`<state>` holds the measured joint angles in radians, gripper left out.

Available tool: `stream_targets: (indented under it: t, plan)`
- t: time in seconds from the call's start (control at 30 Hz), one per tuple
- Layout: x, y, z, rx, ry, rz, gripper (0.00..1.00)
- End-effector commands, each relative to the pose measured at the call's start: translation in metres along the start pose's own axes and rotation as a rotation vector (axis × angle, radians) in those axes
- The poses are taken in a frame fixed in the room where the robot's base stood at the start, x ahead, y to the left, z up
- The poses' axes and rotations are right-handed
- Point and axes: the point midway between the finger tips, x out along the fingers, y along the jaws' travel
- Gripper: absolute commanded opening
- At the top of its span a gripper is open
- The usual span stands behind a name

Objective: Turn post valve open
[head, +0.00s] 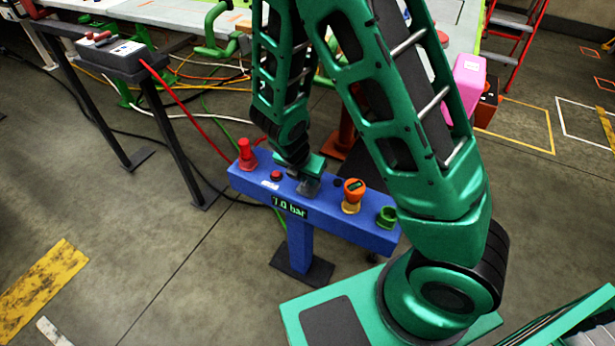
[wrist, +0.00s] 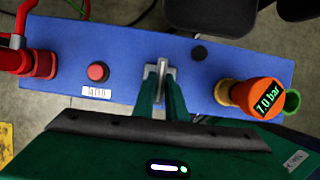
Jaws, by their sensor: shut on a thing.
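The blue post (head: 262,182) stands on the floor in front of me with its long top bar. My gripper (head: 309,184) is down at the middle of the bar; the arm comes over it from above. In the wrist view the two green fingers (wrist: 161,92) are closed on a small grey metal valve handle (wrist: 162,68). The handle lies across the bar's length in that view. The fingers hide its lower part, and its pivot is not clear. A display on the front of the bar (head: 290,206) reads 7.0 bar.
On the bar are a red fitting (head: 246,156), a red button (wrist: 97,72), a black knob (wrist: 199,53), an orange gauge (wrist: 262,95) and a green coupling (head: 387,216). A red hose runs to a grey box (head: 112,57) on a stand.

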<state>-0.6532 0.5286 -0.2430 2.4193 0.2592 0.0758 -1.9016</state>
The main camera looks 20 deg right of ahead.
Motion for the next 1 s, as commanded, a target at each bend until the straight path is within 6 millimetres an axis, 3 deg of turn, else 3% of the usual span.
stream_targets:
  t: [0.03,0.07,0.13,0.57,1.0]
  plan:
    - [-0.001,0.004,0.004,0.003,-0.008,0.008,0.0]
    - [-0.001,0.004,0.004,0.003,-0.008,0.009,0.14]
    - [-0.001,0.003,0.004,0.003,-0.008,0.008,0.3]
    - [-0.007,0.002,0.001,0.001,-0.003,0.006,0.3]
    - [-0.07,0.003,0.002,0.001,-0.003,0.009,0.3]
